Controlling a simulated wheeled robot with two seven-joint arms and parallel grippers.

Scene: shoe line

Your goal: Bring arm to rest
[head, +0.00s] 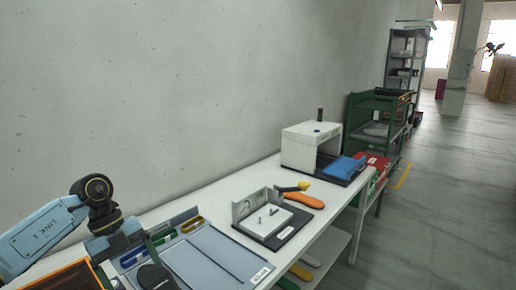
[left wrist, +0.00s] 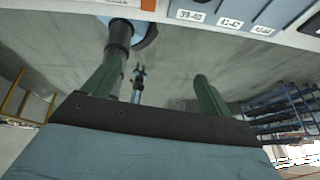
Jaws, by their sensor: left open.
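My left arm (head: 45,235) comes in from the left in the head view, bent at a dark joint over the near left end of the white table. Its gripper cannot be made out clearly there. In the left wrist view my left gripper (left wrist: 156,78) shows two green fingers set wide apart, with nothing held between them. A pale edge with size-labelled bins (left wrist: 230,20) crosses the top of that view, beyond the fingers.
The white table (head: 165,212) runs along the wall. It bears a grey-blue tray (head: 222,258), a fixture (head: 268,218), an orange insole (head: 304,200) and a white box machine (head: 300,148). A green rack (head: 378,103) stands beyond. The floor at right is open.

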